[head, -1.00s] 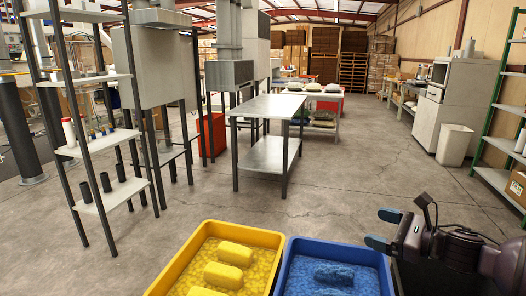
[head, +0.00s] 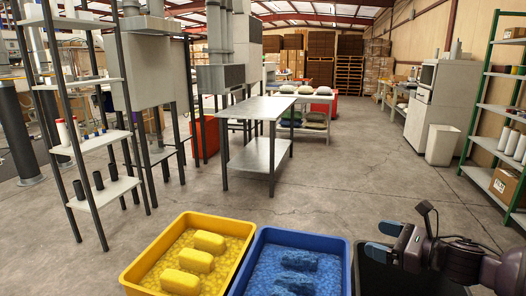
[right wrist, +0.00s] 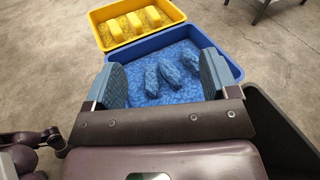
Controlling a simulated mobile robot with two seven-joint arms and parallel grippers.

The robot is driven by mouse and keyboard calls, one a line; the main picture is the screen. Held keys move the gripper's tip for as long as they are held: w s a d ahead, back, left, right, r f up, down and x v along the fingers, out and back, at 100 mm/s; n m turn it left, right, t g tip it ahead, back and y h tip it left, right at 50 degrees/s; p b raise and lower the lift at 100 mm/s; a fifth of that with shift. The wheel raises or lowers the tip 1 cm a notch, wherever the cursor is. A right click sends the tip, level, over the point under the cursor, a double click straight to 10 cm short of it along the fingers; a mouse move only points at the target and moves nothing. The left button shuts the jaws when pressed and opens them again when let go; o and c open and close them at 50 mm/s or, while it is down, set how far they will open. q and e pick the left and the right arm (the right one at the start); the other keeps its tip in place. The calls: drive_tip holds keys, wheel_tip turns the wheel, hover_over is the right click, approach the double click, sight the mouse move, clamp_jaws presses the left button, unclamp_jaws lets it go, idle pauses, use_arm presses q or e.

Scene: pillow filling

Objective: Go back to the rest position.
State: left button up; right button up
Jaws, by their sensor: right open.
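My right gripper (head: 383,239) is at the lower right of the head view, to the right of the blue bin and above the dark bin. In the right wrist view the gripper (right wrist: 158,82) is open and empty, its two blue finger pads wide apart with the blue bin beyond them. My left gripper is not in view.
A yellow bin (head: 133,272) holds yellow blocks on yellow filling. A blue bin (head: 343,266) beside it holds blue blocks on blue filling. A dark bin (head: 362,277) stands right of it. A metal table (head: 262,107) and shelves stand beyond; open floor lies between.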

drive_tip(key=s+a+f+m+t+h+p, duration=0.1)
drive_tip(key=s+a+f+m+t+h, duration=0.2)
drive_tip(key=m, duration=1.2)
drive_tip(key=s+a+f+m+h+p, duration=0.15)
drive_tip(key=s+a+m, duration=0.3)
drive_tip(key=m, duration=1.05)
use_arm(q)
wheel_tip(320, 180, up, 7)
drive_tip(key=p, duration=0.5)
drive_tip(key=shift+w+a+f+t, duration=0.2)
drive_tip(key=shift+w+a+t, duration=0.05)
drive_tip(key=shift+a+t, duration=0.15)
use_arm(e)
drive_tip(key=s+d+f+m+g+h, duration=0.1)
drive_tip(key=s+f+m, duration=0.4)
drive_tip(key=s, duration=0.5)
drive_tip(key=s+d+f+m+g+h, duration=0.1)
drive_tip(key=s+d+f+m+h, duration=0.2)
drive_tip(key=s, duration=0.7)
drive_tip(key=s+d+f+m+g+h, duration=0.1)
drive_tip(key=s+d+f+m+h, duration=0.1)
drive_tip(key=s+f+m, duration=0.5)
drive_tip(key=s+h, duration=0.1)
drive_tip(key=s, duration=0.3)
drive_tip(key=shift+d+m, duration=0.3)
drive_tip(key=shift+d, duration=0.1)
drive_tip(key=shift+r, duration=0.1)
